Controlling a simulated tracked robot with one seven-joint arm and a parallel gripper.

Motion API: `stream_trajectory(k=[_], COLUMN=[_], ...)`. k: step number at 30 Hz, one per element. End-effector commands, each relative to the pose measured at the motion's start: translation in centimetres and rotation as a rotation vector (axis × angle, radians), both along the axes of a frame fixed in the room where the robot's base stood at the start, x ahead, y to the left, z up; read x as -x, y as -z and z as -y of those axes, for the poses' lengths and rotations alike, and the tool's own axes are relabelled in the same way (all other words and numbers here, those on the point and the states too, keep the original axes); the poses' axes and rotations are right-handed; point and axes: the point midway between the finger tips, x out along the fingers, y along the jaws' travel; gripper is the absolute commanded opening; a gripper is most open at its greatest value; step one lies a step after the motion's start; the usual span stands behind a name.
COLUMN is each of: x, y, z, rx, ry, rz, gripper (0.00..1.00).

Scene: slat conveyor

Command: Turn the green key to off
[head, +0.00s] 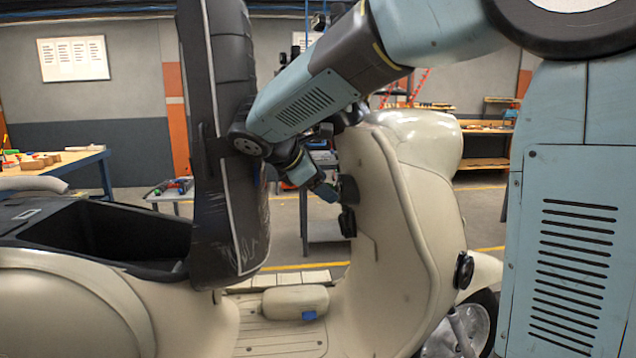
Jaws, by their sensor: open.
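I cannot make out a green key in the head view. A cream scooter (385,215) stands side-on, with a black round fitting (348,188) on the inner face of its front shield. A small black piece (347,223) hangs just below that fitting. My gripper (328,192) is at the end of my blue-grey arm, just left of the black fitting and pointing at it. It is open, with nothing visible between its fingers. Whether it touches the fitting cannot be told. Any key there is hidden or too small to see.
The scooter's raised black seat (228,200) stands upright close to the left of my arm. An open black storage bin (115,235) lies behind it. A box-like cream hump (295,302) sits on the footboard. Workbenches (70,165) stand further back.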

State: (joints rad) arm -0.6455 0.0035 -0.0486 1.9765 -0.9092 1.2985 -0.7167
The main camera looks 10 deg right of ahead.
Motion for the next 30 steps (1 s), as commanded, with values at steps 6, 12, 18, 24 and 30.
stream_trajectory(k=[6, 12, 18, 24, 30], x=[0.01, 0.02, 0.02, 0.03, 0.02], y=[-0.01, -0.02, -0.02, -0.02, -0.02], z=[-0.02, -0.03, -0.05, -0.07, -0.08], rx=[0.000, 0.000, 0.000, 0.000, 0.000], ry=[0.000, 0.000, 0.000, -0.001, -0.001], rz=[0.000, 0.000, 0.000, -0.001, -0.002], gripper=[0.54, 0.35, 0.16, 0.26, 0.12])
